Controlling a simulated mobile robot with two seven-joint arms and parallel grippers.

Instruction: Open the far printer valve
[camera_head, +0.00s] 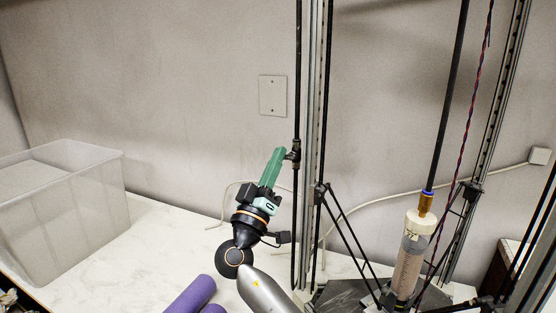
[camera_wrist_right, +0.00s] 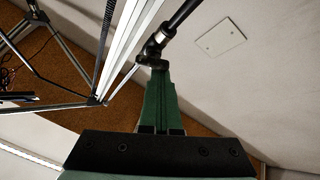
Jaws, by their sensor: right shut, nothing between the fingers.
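The far valve (camera_head: 294,152) is a small dark fitting on a thin black vertical pipe beside the printer's metal upright. In the right wrist view the valve (camera_wrist_right: 151,50) and its pipe lie just beyond my fingertips. My right gripper (camera_head: 280,151) has green fingers, which are shut with nothing between them. Its tips point up at the valve's left side, very close to it; I cannot tell whether they touch. In the right wrist view the gripper (camera_wrist_right: 158,72) partly covers the valve's near side. The handle's exact position is unclear. My left gripper is not in view.
The printer's metal upright (camera_head: 313,110) stands just right of the valve, with thin black struts below. A clay-filled syringe (camera_head: 410,262) hangs at the right. A clear plastic bin (camera_head: 75,215) stands on the white table at the left. A wall plate (camera_head: 273,95) is behind.

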